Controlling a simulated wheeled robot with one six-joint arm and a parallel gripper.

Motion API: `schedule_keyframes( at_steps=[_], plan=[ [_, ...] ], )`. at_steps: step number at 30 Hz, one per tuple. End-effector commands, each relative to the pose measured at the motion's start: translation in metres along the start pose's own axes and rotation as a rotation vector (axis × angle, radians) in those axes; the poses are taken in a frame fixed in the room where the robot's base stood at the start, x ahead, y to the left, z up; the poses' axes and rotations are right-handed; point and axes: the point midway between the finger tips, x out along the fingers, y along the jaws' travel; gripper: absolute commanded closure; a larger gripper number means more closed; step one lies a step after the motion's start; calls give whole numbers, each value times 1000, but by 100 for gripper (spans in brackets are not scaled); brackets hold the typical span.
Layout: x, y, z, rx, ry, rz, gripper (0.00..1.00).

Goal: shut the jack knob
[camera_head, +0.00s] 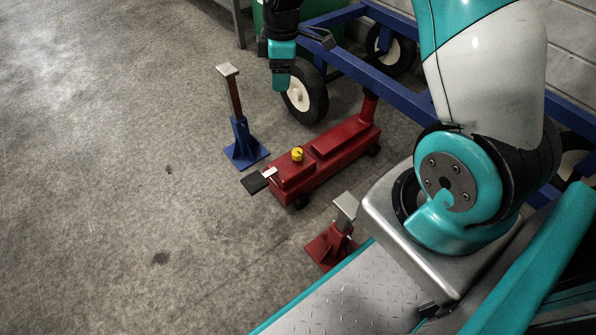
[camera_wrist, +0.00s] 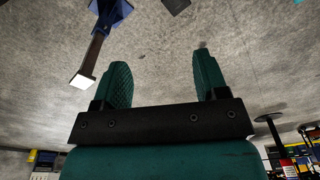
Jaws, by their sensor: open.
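The jack knob (camera_head: 297,154) is a small yellow knob with a dark mark on top of the red floor jack (camera_head: 345,142). The jack stands on the concrete floor, with a black pedal (camera_head: 254,183) at its near left end. My gripper (camera_head: 280,84) hangs above and behind the jack in the head view, apart from the knob. In the wrist view my gripper (camera_wrist: 163,80) has its two teal fingers spread, with nothing between them. The knob does not show in the wrist view.
A blue jack stand (camera_head: 244,145) is left of the jack; it also shows in the wrist view (camera_wrist: 112,14). A red jack stand (camera_head: 331,246) is at the near side. A blue wheeled frame (camera_head: 400,97) stands behind. The floor at left is clear.

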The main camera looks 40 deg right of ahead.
Motion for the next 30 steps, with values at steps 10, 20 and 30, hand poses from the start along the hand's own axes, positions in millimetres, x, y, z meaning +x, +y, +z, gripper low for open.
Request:
schedule_keyframes(
  at_steps=[10,20,30],
  plan=[
    [160,47,60,-127,-79,-1,33],
    [202,50,69,-143,-88,-4,33],
    [282,50,75,-142,-87,-5,33]
  ],
)
